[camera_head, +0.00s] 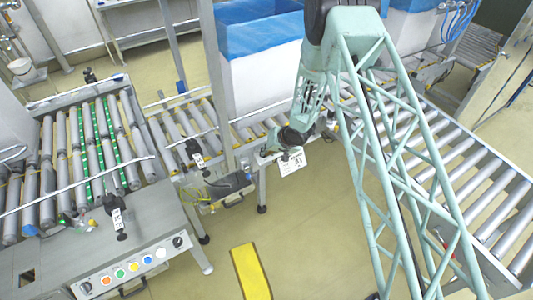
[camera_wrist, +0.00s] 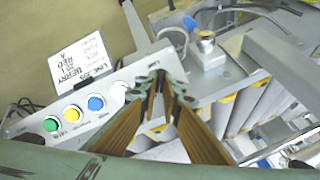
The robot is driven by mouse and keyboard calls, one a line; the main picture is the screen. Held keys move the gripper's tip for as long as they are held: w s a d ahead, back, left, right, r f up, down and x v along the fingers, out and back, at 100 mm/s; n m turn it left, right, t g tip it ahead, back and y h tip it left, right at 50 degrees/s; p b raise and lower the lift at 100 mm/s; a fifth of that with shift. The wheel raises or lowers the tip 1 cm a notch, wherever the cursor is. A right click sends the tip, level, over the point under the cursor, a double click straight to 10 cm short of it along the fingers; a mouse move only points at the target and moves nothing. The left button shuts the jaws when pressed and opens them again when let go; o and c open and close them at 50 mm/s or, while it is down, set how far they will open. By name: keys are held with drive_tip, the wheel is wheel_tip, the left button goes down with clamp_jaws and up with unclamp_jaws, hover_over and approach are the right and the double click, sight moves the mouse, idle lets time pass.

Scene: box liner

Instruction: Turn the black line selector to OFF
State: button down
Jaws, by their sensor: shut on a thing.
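In the wrist view my gripper (camera_wrist: 162,86) has its two brown-padded fingers drawn together at the far end of a grey control panel (camera_wrist: 104,122). It is shut on the black line selector, which the fingers almost wholly hide; its pointing direction cannot be read. A "LINE" label shows just beyond the fingertips. Green, yellow, blue and white buttons (camera_wrist: 118,91) run along the panel to the left. In the head view my gripper (camera_head: 291,138) is low beside the middle conveyor, and the panel there is mostly hidden behind it.
A white lettered card (camera_wrist: 84,54) stands beside the panel; it also shows in the head view (camera_head: 292,163). A blue button on a grey box (camera_wrist: 207,45) and conveyor rollers (camera_wrist: 270,92) are close to the fingers. Another button panel (camera_head: 133,268) is at lower left.

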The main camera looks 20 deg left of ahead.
drive_tip(key=n+b, duration=0.2)
drive_tip(key=n, duration=0.1)
drive_tip(key=shift+s+a+f+n+h+b, duration=0.1)
drive_tip(key=shift+n+h+b, duration=0.2)
drive_tip(key=shift+n+t+b, duration=0.3)
drive_tip(key=shift+n+b, duration=0.7)
drive_tip(key=shift+b, duration=0.25)
drive_tip(key=shift+n+b, duration=0.3)
drive_tip(key=c, duration=2.8)
unclamp_jaws()
drive_tip(key=shift+r, duration=0.25)
drive_tip(key=shift+v, duration=5.85)
drive_tip(key=shift+s+a, duration=0.1)
